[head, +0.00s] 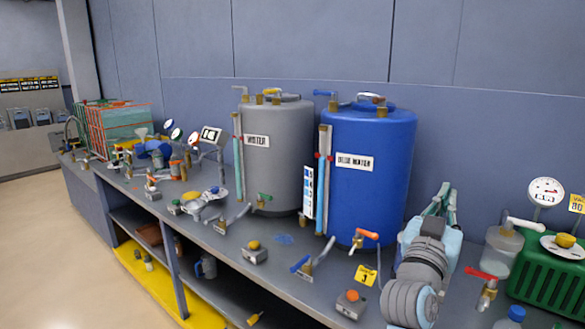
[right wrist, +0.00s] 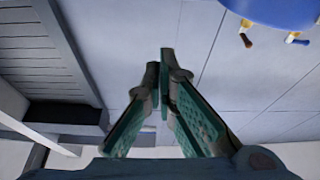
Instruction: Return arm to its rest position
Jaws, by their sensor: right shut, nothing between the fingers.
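My right arm (head: 418,275) rises from the bottom right of the head view, in front of the bench. Its right gripper (head: 447,190) points up and away, to the right of the blue tank in the picture. In the right wrist view the green fingers of the right gripper (right wrist: 161,58) converge at their tips, with nothing seen between them. The gripper is shut and empty. My left gripper is not in view.
A grey tank (head: 277,155) marked water and a blue tank (head: 370,185) stand on the grey bench. Valves, including an orange-handled one (head: 364,237), line its front. A green unit (head: 548,270) with a gauge (head: 546,191) stands right of my arm. Open floor (head: 35,220) lies left.

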